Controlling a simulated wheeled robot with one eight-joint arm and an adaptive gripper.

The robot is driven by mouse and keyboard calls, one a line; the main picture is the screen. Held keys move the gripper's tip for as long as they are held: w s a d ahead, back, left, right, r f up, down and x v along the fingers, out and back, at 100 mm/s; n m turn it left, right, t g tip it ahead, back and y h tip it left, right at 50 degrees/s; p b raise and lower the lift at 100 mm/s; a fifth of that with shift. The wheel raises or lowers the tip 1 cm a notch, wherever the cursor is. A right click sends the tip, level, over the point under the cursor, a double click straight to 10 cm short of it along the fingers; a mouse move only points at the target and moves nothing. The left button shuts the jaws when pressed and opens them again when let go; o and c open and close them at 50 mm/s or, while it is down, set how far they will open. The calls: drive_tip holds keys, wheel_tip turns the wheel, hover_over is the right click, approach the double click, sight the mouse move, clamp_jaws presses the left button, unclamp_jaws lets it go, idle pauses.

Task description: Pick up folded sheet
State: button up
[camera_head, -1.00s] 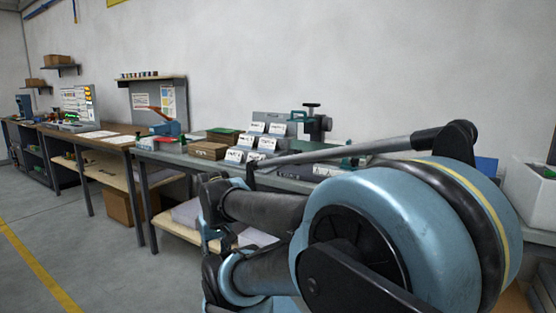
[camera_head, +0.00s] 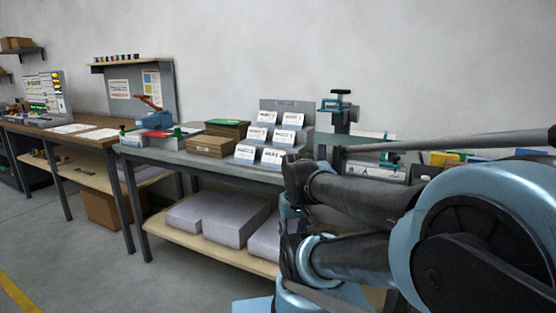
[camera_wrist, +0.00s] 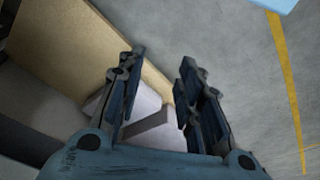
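Several white folded sheets (camera_head: 265,117) with dark print stand in tilted rows on a stepped grey stand (camera_head: 292,106) on the workbench, in the head view. I cannot tell which one is the task's sheet. My gripper (camera_wrist: 158,66) shows in the wrist view with its two dark fingers apart and nothing between them. It points down toward the floor and a lower shelf, away from the sheets. No printed sheet shows in the wrist view.
A brown box (camera_head: 210,146) and a green-topped box (camera_head: 228,128) stand left of the stand. A press (camera_head: 338,118) stands behind it on the right. Pale packages (camera_head: 224,215) lie on the lower shelf (camera_head: 190,238). The floor at left is clear.

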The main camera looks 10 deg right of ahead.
drive_tip(key=shift+o, duration=1)
drive_tip(key=o, duration=1.4)
drive_tip(key=r, duration=0.2)
drive_tip(key=w+r, duration=0.1)
drive_tip(key=shift+w+d+r, duration=0.1)
drive_tip(key=shift+r, duration=0.3)
drive_tip(key=w+r+m, duration=0.3)
drive_tip(key=w+r, duration=0.8)
drive_tip(key=r, duration=0.2)
drive_tip(key=shift+d+g, duration=0.25)
drive_tip(key=shift+g, duration=0.15)
wheel_tip(320, 180, up, 13)
drive_tip(key=m+g, duration=0.1)
drive_tip(key=m, duration=0.4)
hover_over(276, 156)
drive_tip(key=w, duration=0.3)
drive_tip(key=f, duration=1.6)
drive_tip(key=shift+w+d, duration=0.1)
drive_tip(key=shift+d, duration=0.25)
